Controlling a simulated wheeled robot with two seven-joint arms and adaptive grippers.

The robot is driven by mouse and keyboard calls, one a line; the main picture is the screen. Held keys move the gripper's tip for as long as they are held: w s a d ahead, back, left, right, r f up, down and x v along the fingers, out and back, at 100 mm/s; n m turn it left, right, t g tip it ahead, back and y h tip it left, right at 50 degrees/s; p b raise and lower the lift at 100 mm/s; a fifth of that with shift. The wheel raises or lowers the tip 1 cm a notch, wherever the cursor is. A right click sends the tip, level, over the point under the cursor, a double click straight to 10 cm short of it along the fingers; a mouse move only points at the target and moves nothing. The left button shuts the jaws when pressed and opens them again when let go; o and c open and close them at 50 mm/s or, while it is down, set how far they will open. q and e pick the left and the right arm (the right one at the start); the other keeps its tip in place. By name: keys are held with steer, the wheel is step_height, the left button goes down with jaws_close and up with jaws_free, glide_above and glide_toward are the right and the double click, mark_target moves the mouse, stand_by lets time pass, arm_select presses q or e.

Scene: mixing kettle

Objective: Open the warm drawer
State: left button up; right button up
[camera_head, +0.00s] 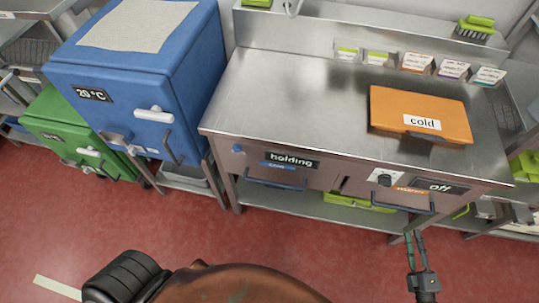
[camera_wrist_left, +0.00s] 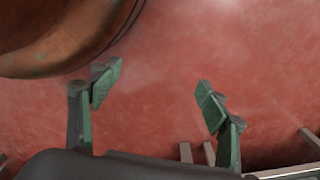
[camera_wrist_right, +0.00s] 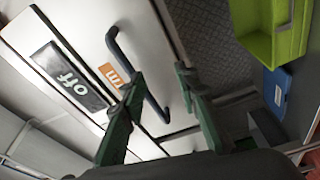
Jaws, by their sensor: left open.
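The warm drawer (camera_head: 362,192) is at the right of the steel counter front, marked with an orange label and an "off" sign (camera_head: 440,186). It looks shut. Its dark blue bar handle (camera_head: 403,208) also shows in the right wrist view (camera_wrist_right: 137,72). My right gripper (camera_head: 413,236) is just below and in front of the handle in the head view. In the right wrist view its fingers (camera_wrist_right: 157,84) are apart, with the handle seen between them; I cannot tell whether they touch it. My left gripper (camera_wrist_left: 158,92) is open and empty over the red floor.
A "holding" drawer (camera_head: 276,174) is to the left in the same counter. An orange box marked "cold" (camera_head: 420,108) lies on top. A blue cabinet (camera_head: 145,75) and a green one (camera_head: 75,140) stand left.

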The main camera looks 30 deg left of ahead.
mark_target(401, 207)
steer(key=shift+w+a+r+n+g+y+b, duration=0.2)
steer(key=shift+w+a+r+n+y+b, duration=0.6)
steer(key=shift+a, duration=0.85)
steer(key=shift+w+a+r+n+g+y+b, duration=0.2)
steer(key=shift+w+a+r+n+y+b, duration=0.45)
steer(key=shift+w+a+r+n, duration=0.7)
steer(key=shift+w+a+r+n+g+y+b, duration=0.2)
steer(key=shift+w+a+r+n+y+b, duration=0.4)
steer(key=shift+a, duration=1.35)
arm_select(q)
step_height(401, 207, up, 6)
steer(key=w+d, duration=0.1)
steer(key=shift+w+d+f, duration=0.15)
steer(key=shift+w+f, duration=0.05)
steer(key=shift+w, duration=0.2)
arm_select(e)
steer(key=shift+w, duration=0.15)
steer(key=shift+c, duration=0.3)
jaws_close()
